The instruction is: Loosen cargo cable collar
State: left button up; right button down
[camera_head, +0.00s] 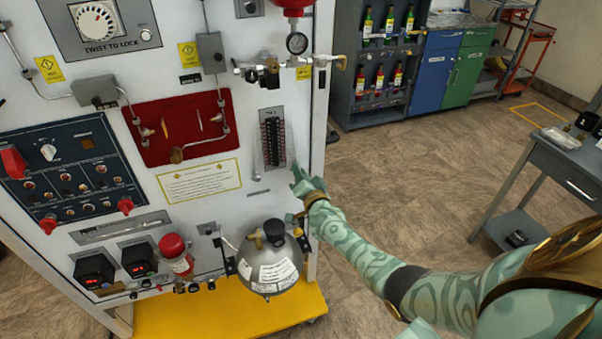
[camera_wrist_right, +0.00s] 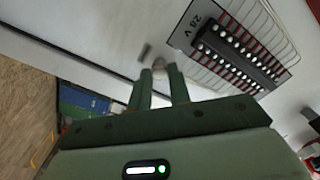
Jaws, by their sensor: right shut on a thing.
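My right gripper (camera_head: 298,178) is at the right edge of the white panel, beside the terminal strip (camera_head: 273,139). In the right wrist view, its two green fingers (camera_wrist_right: 160,84) are close together on a small grey metal piece, perhaps the collar (camera_wrist_right: 159,64), against the panel. The fingers hide most of this piece, and I cannot tell whether a cable runs into it. The terminal strip also shows in the wrist view (camera_wrist_right: 236,48), marked 28 V, just right of the fingers. My left gripper is not in view.
A silver tank (camera_head: 270,268) stands on the yellow base (camera_head: 212,310) below the gripper. A gauge and valve fittings (camera_head: 297,43) stick out above. A red recessed panel (camera_head: 180,128) is to the left. Open floor (camera_head: 400,155) lies right of the panel; a grey table (camera_head: 570,160) stands farther right.

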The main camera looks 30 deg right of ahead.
jog(key=shift+f+n, duration=0.15)
jog(key=shift+n, duration=0.15)
jog(key=c, duration=1.3)
grip_release()
jog(key=p+v, duration=0.5)
jog(key=v, duration=1.1)
jog(key=shift+s, duration=0.2)
